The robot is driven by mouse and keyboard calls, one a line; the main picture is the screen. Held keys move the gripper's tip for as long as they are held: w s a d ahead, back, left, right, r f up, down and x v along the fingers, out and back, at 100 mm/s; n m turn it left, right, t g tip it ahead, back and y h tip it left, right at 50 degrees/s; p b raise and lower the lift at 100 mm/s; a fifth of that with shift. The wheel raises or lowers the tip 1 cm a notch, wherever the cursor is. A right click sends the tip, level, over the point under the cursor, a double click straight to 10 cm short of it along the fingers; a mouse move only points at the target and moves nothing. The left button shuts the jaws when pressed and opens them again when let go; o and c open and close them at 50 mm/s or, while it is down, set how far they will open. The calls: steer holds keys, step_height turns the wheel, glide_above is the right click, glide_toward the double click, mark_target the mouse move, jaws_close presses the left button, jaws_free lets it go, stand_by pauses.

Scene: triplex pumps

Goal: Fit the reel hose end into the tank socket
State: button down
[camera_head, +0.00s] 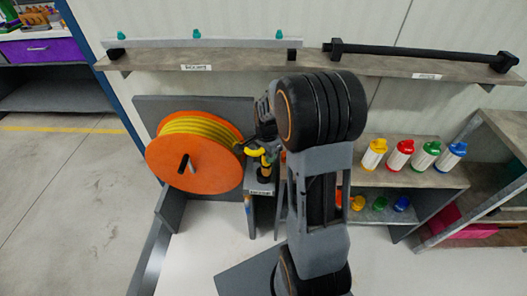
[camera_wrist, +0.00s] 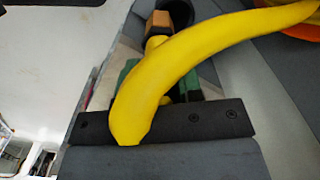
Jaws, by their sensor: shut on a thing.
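The orange reel (camera_head: 168,160) with yellow hose wound on it stands left of my arm in the head view. My gripper (camera_head: 264,140) is beside the reel's right edge, partly hidden by my arm. In the wrist view, the yellow hose (camera_wrist: 200,50) arcs across the front of my gripper (camera_wrist: 160,82), whose green-padded fingers are shut on the hose end (camera_wrist: 157,42). The hose covers much of the grip. An orange-brown tip (camera_wrist: 158,20) shows beyond the fingers, close to a dark round opening (camera_wrist: 180,12). I cannot tell whether that opening is the tank socket, or whether they touch.
A small labelled stand (camera_head: 262,188) is below my gripper. A long shelf (camera_head: 230,63) runs along the wall above, with a black bar (camera_head: 420,51) on its right part. Coloured bottles (camera_head: 400,154) stand on a lower shelf at right. Open floor (camera_head: 55,190) lies at left.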

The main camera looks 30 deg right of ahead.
steer(key=s+a+r+p, duration=0.1)
steer(key=s+r+p, duration=0.55)
steer(key=s, duration=0.55)
steer(key=w+a+r+n+p, duration=0.15)
steer(key=w+n+p, duration=0.25)
steer(key=w+n, duration=0.7)
steer(key=w+a+f+n+p, duration=0.1)
steer(key=a+f+n+p, duration=0.2)
steer(key=a+f+p, duration=0.1)
steer(key=a+p, duration=0.1)
steer(key=a, duration=0.1)
steer(key=shift+w+a+f+n, duration=0.3)
steer(key=shift+a+f+n, duration=0.05)
steer(key=shift+n, duration=0.05)
